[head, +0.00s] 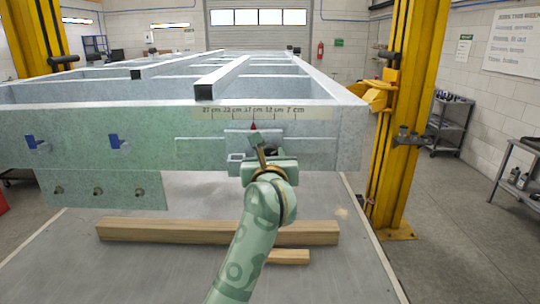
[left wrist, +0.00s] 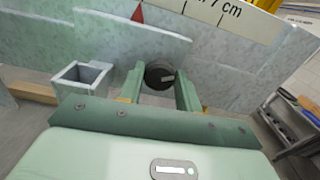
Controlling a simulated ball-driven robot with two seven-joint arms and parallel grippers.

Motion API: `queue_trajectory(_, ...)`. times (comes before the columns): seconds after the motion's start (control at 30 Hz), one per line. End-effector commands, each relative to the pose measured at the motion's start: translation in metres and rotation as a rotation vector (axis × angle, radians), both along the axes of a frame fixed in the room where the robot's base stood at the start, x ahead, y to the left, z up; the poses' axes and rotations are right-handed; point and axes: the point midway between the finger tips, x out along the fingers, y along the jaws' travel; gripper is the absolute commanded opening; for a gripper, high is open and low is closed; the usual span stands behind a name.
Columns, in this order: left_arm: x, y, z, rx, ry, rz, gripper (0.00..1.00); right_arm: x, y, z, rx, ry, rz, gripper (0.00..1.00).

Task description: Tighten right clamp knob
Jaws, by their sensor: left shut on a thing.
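A dark round knob (left wrist: 160,75) with a pale mark on its face sits at the front of the trailer frame (head: 85,128). In the left wrist view the two green fingers of my left gripper (head: 270,160) stand on either side of it, shut on it. In the head view my gripper and wrist hide most of the knob. A plate (left wrist: 125,38) lies behind the knob on the beam. A red pointer (head: 253,126) stands under a scale strip (head: 225,112) marked in cm. My right gripper is in neither view.
An open square tube end (left wrist: 82,76) sticks out left of my gripper. Two blue parts (head: 116,142) are on the beam's left. Wooden beams (head: 160,230) lie below on the grey surface. A yellow post (head: 405,110) stands right, with shelves beyond.

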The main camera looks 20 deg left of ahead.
Motion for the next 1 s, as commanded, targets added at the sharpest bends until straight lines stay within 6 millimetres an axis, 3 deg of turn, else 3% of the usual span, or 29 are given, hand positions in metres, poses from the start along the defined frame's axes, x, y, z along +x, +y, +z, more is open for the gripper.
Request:
queue_trajectory(0.37,0.0,0.0,0.003,0.184,0.055,0.001,0.11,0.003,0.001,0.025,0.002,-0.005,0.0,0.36)
queue_trajectory(1.0,0.0,0.0,0.004,0.763,0.224,0.0,0.11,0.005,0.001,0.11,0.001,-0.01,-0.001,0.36)
